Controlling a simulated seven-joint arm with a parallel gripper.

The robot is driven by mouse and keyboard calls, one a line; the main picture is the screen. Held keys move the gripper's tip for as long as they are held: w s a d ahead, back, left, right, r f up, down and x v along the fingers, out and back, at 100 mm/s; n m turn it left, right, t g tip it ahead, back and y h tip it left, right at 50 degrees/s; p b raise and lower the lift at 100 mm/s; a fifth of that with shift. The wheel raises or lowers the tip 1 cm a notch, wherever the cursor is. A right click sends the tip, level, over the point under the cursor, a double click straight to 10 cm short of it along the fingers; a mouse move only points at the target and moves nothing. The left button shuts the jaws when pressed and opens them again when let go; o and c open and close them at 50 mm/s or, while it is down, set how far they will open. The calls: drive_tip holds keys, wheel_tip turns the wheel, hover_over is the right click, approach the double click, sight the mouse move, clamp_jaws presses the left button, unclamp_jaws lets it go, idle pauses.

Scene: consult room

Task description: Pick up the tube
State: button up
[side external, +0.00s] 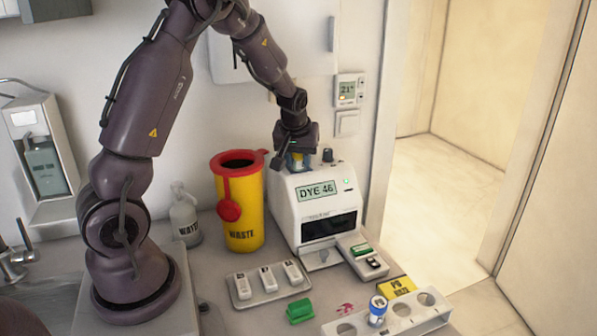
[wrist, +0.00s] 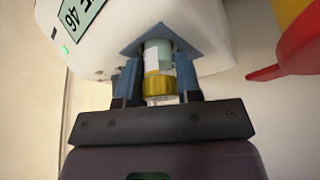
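The tube (wrist: 158,55) shows in the wrist view with a pale green and white body and a yellow band (wrist: 158,86). It stands between the two blue fingers of my gripper (wrist: 159,78), with its far end toward the white DYE 46 machine. In the side view my gripper (side external: 296,150) points down at the machine's top left, with a bit of blue and yellow under it. The fingers lie close along both sides of the tube; whether they press on it is unclear. The tube's far end is hidden.
The white machine (side external: 284,215) stands by the wall, with a knob on top. A yellow waste bin (side external: 244,215) with red lid is to its left. In front are a tray of white pieces (side external: 243,292), a green block (side external: 300,310) and a holed rack (side external: 405,315) with a blue-and-white jar (side external: 377,308).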

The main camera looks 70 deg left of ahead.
drive_tip(key=shift+c, duration=0.3)
wheel_tip(320, 180, up, 9)
drive_tip(key=shift+w+d+r, duration=0.1)
drive_tip(key=shift+w, duration=0.05)
drive_tip(key=w+d+f+m+t+h, duration=0.1)
drive_tip(key=w+d+f+m, duration=0.15)
drive_tip(key=d, duration=0.85)
drive_tip(key=w+d+f+m, duration=0.2)
drive_tip(key=d+f, duration=0.2)
drive_tip(key=d, duration=0.6)
drive_tip(key=s+d+f+n+g+y, duration=0.1)
drive_tip(key=s+d+f+n, duration=0.3)
drive_tip(key=d, duration=0.3)
drive_tip(key=s+d+f+n+g, duration=0.1)
drive_tip(key=s+d+f+n, duration=0.4)
drive_tip(key=d+f, duration=0.2)
drive_tip(key=shift+s+g+y, duration=0.25)
drive_tip(key=shift+g+y, duration=0.15)
drive_tip(key=shift+f, duration=0.25)
